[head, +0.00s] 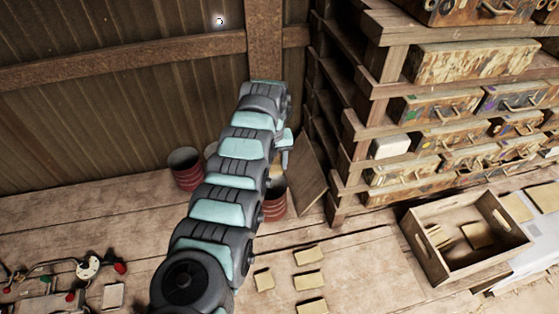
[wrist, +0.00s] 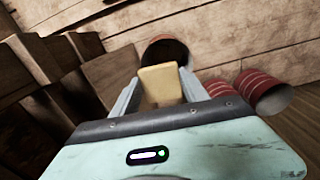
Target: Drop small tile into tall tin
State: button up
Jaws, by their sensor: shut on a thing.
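My gripper (wrist: 160,92) is shut on a small tan tile (wrist: 161,84), which sticks out between the two fingers in the wrist view. A red ribbed tin (wrist: 166,50) with a dark open mouth is just beyond the tile. In the head view my gripper (head: 284,157) is mostly hidden by my arm, above a red tin (head: 275,206) on the bench. Another red tin (head: 186,173) stands left of my arm, and a further one is mostly hidden behind it. Two red tins (wrist: 224,88) (wrist: 262,92) show at the right in the wrist view. I cannot tell which tin is tallest.
Several loose tan tiles (head: 309,280) lie on the wooden bench (head: 365,270). A wooden box (head: 440,262) with tiles stands to the right. A slatted rack (head: 345,130) with old cases rises behind, and a board (head: 309,185) leans beside the tin. Tools lie at lower left.

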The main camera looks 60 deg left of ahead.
aim_at(273, 168)
notch_tip(273, 168, down, 6)
jog(key=b, duration=0.5)
jog(key=shift+s+r, duration=0.1)
jog(key=shift+s, duration=0.05)
jog(key=shift+r, duration=0.1)
jog(key=o, duration=1.5)
notch_tip(273, 168, up, 9)
jog(key=shift+r+b, duration=0.2)
jog(key=shift+b, duration=0.65)
jog(key=shift+r, duration=0.7)
